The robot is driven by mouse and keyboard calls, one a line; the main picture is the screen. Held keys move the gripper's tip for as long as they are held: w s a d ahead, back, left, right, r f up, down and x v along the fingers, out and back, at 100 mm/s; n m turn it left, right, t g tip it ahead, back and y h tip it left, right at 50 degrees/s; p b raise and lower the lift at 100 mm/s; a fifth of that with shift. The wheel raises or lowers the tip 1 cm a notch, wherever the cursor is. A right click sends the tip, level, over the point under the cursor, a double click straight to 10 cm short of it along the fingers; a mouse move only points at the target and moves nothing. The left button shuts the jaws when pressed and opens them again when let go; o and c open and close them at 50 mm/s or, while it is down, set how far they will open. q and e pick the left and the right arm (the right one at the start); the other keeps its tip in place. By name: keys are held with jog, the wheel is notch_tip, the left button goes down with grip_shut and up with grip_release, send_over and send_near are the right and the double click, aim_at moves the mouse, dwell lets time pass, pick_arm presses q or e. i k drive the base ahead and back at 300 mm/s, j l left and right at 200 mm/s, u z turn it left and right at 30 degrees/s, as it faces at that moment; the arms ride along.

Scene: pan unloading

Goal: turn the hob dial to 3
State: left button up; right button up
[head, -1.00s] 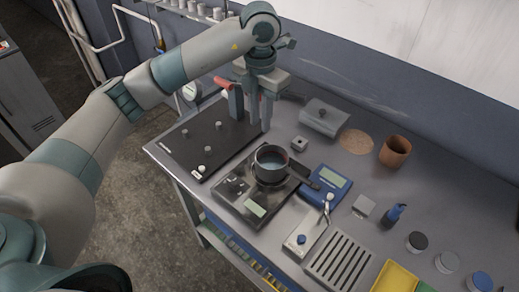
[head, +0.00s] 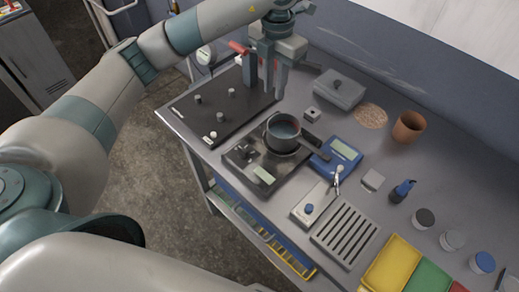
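The hob (head: 239,158) is a dark flat unit on the bench with a pale display (head: 264,175). A small dark knob (head: 250,153), which seems to be its dial, sits on its left part; its setting is too small to read. A dark pan (head: 283,132) with pale blue contents stands on the hob, handle pointing right. My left gripper (head: 274,92) points down beyond the hob, by the far right corner of the black board. Its two fingers are apart with nothing visible between them. It is well away from the dial. My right gripper is out of view.
The black board (head: 190,105) with several pegs and a red-handled clamp (head: 249,66) lies left of the hob. A blue scale (head: 335,156), a blue-knobbed box (head: 307,211) and a slotted tray (head: 345,236) stand to the right. A brown pot (head: 408,127) is farther back.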

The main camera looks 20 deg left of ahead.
aim_at(242, 154)
jog(key=k+j+u, duration=0.1)
jog(key=u, duration=0.25)
jog(key=k+j+u, duration=0.1)
jog(key=u, duration=0.25)
jog(key=j+u, duration=0.35)
